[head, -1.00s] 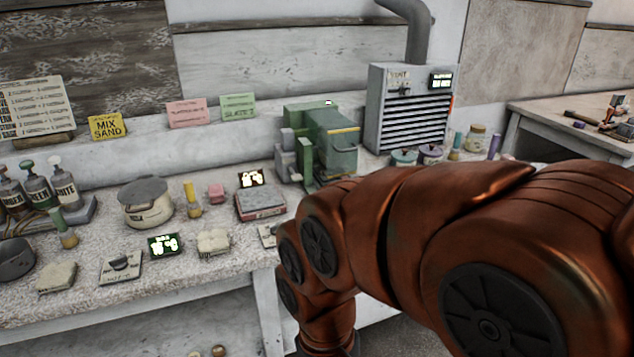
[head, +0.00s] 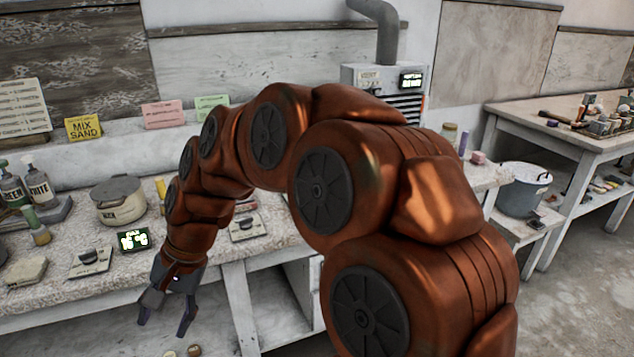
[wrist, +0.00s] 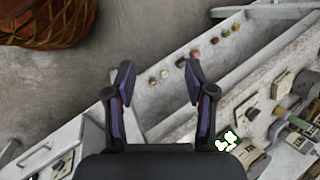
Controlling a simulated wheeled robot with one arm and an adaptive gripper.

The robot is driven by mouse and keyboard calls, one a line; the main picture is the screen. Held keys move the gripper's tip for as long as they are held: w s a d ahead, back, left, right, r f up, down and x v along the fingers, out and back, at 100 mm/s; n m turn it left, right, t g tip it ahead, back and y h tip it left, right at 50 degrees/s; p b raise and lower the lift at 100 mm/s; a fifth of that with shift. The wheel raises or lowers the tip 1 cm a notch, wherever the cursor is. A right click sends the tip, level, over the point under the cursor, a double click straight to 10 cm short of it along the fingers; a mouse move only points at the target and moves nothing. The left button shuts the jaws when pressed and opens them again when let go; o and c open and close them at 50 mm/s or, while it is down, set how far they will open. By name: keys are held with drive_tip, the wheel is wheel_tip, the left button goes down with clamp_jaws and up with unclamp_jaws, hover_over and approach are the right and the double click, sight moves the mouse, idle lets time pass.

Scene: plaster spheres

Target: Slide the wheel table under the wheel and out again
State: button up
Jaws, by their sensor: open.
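My gripper (head: 162,328) hangs open and empty in front of the bench's front edge, pointing down. In the wrist view its two fingers (wrist: 159,68) stand apart with nothing between them. I cannot make out the wheel or the wheel table in either current view. The green machine at the back of the bench, seen earlier, is now hidden behind my arm.
The bench (head: 60,258) holds a lidded pot (head: 118,200), a lit display (head: 133,239) and a switch plate (head: 247,228). A grey vent cabinet (head: 408,102) stands behind my arm. A bucket (head: 523,190) stands right, with floor (head: 585,290) clear in front.

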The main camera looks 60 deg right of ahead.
drive_tip(key=w+d+r+m+t+b, duration=0.1)
drive_tip(key=w+d+m+t, duration=0.3)
drive_tip(key=d, duration=0.5)
drive_tip(key=w+d+r+m+t+b, duration=0.1)
drive_tip(key=w+d+m, duration=0.2)
drive_tip(key=d+m, duration=0.45)
drive_tip(key=w+d+r+m+t, duration=0.1)
drive_tip(key=w+d+m+t, duration=0.25)
drive_tip(key=d, duration=0.75)
drive_tip(key=s+d+m+h, duration=0.2)
drive_tip(key=s+d+m, duration=0.1)
drive_tip(key=d, duration=0.6)
drive_tip(key=s+d+f+m+t+h+b, duration=0.1)
drive_tip(key=s+d+m+h, duration=0.2)
drive_tip(key=d, duration=0.5)
drive_tip(key=s+d+m+t+h+b, duration=0.1)
drive_tip(key=s+d+m, duration=0.3)
drive_tip(key=d, duration=0.5)
drive_tip(key=shift+s+d+f+m+t+h, duration=0.2)
drive_tip(key=shift+m+h, duration=0.15)
drive_tip(key=shift+m, duration=0.15)
drive_tip(key=shift+s+d+f+m+t+h, duration=0.1)
drive_tip(key=shift+s+d+m+h, duration=0.1)
drive_tip(key=shift+m+h, duration=0.25)
drive_tip(key=shift+d+f+m, duration=0.1)
drive_tip(key=shift+d+m, duration=0.1)
drive_tip(key=shift+m, duration=0.05)
drive_tip(key=x, duration=0.7)
drive_tip(key=shift+w+f, duration=0.1)
drive_tip(key=shift+w, duration=0.2)
